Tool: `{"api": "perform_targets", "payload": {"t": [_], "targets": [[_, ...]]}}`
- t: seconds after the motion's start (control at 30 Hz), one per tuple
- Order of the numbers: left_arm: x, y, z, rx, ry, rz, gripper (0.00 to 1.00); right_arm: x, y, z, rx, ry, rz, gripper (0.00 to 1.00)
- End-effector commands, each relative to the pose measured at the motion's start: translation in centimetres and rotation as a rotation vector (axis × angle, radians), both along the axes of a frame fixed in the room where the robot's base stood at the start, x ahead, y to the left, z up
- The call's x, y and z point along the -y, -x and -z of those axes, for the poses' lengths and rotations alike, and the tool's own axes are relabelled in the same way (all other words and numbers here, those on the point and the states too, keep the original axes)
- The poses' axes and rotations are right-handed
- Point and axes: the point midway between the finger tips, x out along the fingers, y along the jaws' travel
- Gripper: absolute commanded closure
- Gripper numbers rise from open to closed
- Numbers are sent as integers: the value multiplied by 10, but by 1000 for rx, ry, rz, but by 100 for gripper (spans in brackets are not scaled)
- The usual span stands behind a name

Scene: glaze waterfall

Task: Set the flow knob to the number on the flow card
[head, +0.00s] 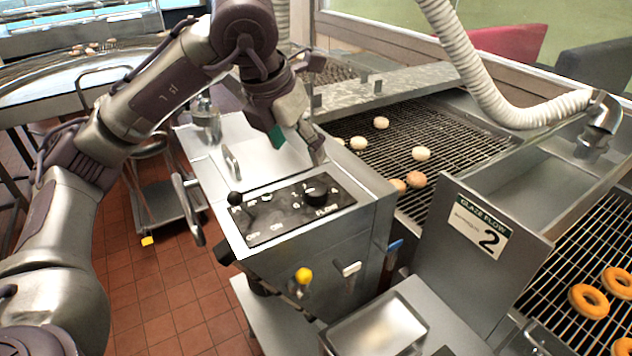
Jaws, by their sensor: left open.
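The black flow knob (316,191) sits at the right end of a dark control panel (275,222) on top of a steel cabinet. The word FLOW is printed beside it; the dial numbers are too small to read. The flow card (479,228) is on a steel plate at the right; it reads GLAZE FLOW and a large 2. My left gripper (299,150) is above and behind the knob, apart from it, fingers pointing down, open and empty. My right gripper is not in view.
A black ball-topped lever (235,198) stands at the panel's left end. A mesh conveyor (395,150) with several doughnuts runs behind. A white ribbed hose (480,85) hangs at upper right.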

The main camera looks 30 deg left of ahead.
Motion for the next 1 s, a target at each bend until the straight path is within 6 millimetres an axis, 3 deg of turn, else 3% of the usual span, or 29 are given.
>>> {"api": "perform_targets", "payload": {"t": [0.5, 0.7, 1.0], "targets": [[6, -37, 93, -4, 3, 6, 27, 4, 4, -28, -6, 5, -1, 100], [7, -44, 110, -2, 3, 6, 27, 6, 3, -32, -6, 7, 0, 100], [7, -46, 113, 0, 3, 7, 27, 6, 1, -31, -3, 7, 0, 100]]}}
